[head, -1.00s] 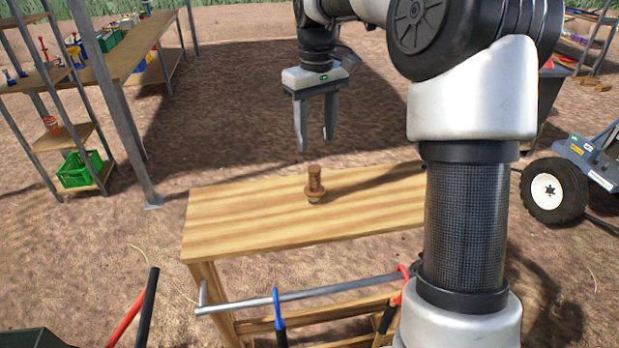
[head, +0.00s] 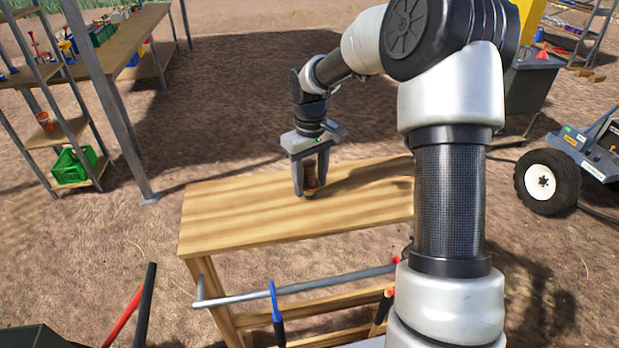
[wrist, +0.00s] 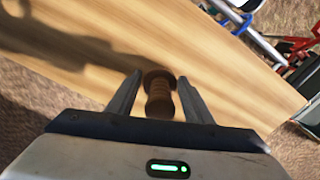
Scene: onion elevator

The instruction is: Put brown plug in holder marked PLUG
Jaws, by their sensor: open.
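The brown plug (head: 309,187) stands upright on the wooden table, with its wider flange low down. My gripper (head: 310,188) is lowered over it, with a finger on either side. In the wrist view the plug (wrist: 159,95) lies between the two open fingers (wrist: 158,92), with a gap visible on the left side. Whether the right finger touches it I cannot tell. In the head view the fingers partly hide the plug. No holder marked PLUG can be made out.
The wooden table (head: 225,215) is otherwise bare on top. A rail with hanging tools (head: 277,305) runs along its front. Shelves with a green crate (head: 76,165) stand at the left. A wheeled machine (head: 548,182) stands at the right.

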